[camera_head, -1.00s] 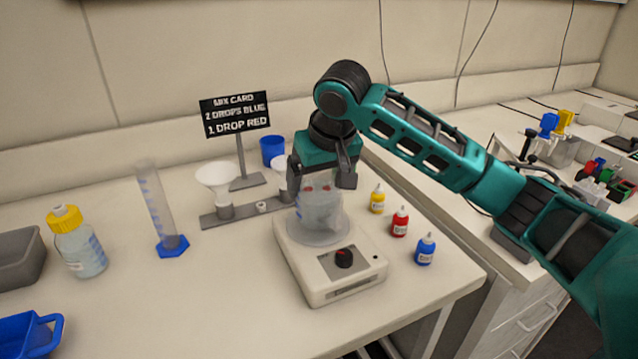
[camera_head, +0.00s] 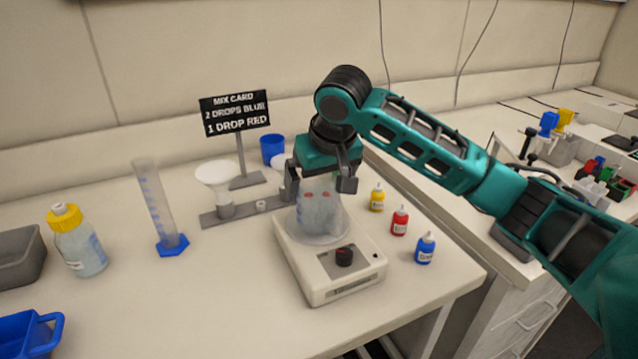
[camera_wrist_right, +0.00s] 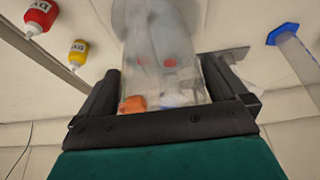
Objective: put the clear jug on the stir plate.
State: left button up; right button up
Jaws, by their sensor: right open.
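The clear jug (camera_head: 319,214) stands on the round top of the white stir plate (camera_head: 340,280) in the head view. It looks upright, and reddish marks show through its upper part. My right gripper (camera_head: 320,188) is directly above the jug, pointing down, with its fingers apart on either side of the jug's upper part. In the right wrist view the jug (camera_wrist_right: 165,60) lies between the two open fingers of the right gripper (camera_wrist_right: 165,92). Whether the fingers touch the jug is hard to tell. My left gripper is not in view.
Yellow (camera_head: 377,198), red (camera_head: 399,221) and blue (camera_head: 425,248) dropper bottles stand right of the plate. A funnel rack (camera_head: 225,212), sign (camera_head: 236,115) and blue cup (camera_head: 272,148) are behind. A cylinder (camera_head: 158,205) and yellow-capped bottle (camera_head: 80,248) stand left, with free table between.

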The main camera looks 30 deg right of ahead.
jog(key=v, duration=1.1)
jog(key=shift+s+r, duration=0.15)
jog(key=shift+r, duration=0.05)
jog(key=shift+f, duration=0.1)
